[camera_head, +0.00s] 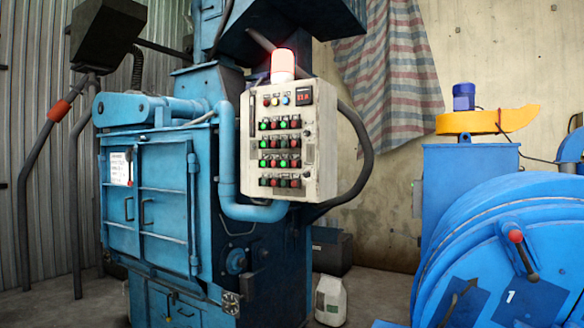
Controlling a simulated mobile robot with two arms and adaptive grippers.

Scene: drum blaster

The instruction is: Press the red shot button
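A pale control panel (312,169) is fixed to the front right of a blue blasting machine (168,214). It carries several rows of small red and green buttons (280,142), with yellow, blue and red ones along the top. Their labels are too small to read, so I cannot tell which one is the red shot button. A small red digital display (304,96) sits at the panel's top right. A red beacon lamp (283,65) on top of the panel is lit. Neither of my grippers is in view.
A dark hose (361,160) loops off the panel's right side. A large blue drum machine (515,250) with a red-knobbed lever (517,238) stands at the right. A white container (331,301) stands on the floor below the panel. Some floor (375,295) between the machines is clear.

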